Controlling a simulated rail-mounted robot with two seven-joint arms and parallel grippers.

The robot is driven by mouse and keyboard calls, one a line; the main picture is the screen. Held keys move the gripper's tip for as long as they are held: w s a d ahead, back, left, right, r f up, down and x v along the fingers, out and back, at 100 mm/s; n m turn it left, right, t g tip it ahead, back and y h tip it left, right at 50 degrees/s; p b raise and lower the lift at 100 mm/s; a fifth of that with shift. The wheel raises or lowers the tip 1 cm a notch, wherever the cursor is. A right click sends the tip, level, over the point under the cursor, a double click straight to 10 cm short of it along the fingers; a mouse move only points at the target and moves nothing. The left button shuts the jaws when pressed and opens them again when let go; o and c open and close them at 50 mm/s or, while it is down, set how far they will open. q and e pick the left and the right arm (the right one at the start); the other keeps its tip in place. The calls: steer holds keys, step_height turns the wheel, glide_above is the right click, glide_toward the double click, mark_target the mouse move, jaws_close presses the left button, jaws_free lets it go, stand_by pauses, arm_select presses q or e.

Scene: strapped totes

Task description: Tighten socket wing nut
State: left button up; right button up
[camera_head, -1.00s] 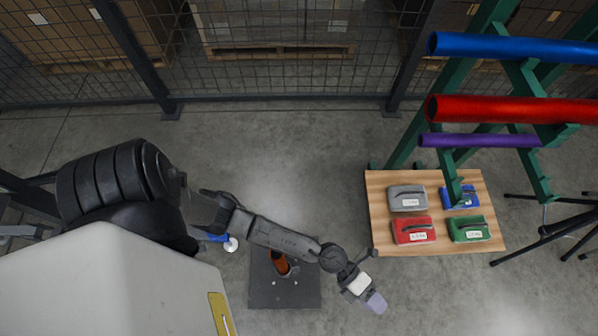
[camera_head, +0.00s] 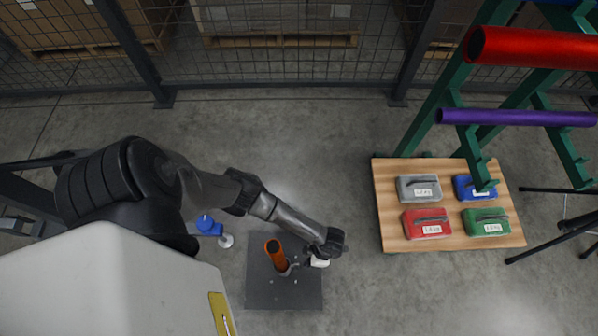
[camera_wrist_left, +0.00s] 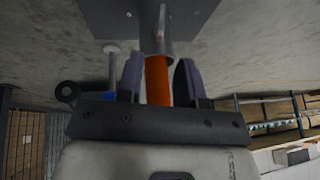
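An orange post (camera_head: 273,247) stands in a grey socket on a dark base plate (camera_head: 262,296). In the left wrist view the orange post (camera_wrist_left: 157,82) rises from the grey socket collar (camera_wrist_left: 170,48) on the plate (camera_wrist_left: 100,14). A small pale part on the collar (camera_wrist_left: 161,40) may be the wing nut; its shape is too small to tell. My left gripper (camera_head: 293,267) is beside the post's right side, near the socket. Its fingers (camera_wrist_left: 160,78) are apart, with the post showing between them; I cannot tell whether they touch anything. My right gripper is not in view.
A blue part (camera_head: 208,225) with a white disc (camera_head: 226,241) is left of the plate. A wooden board (camera_head: 392,222) with grey, blue, red and green cases lies at the right, under a green rack holding red (camera_head: 535,48) and purple (camera_head: 515,118) tubes. Mesh fencing crosses the back.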

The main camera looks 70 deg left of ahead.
mark_target(299, 266)
arm_select(q)
steer(key=b+x, duration=0.5)
steer(key=x, duration=0.5)
steer(key=shift+d, duration=0.1)
jaws_close()
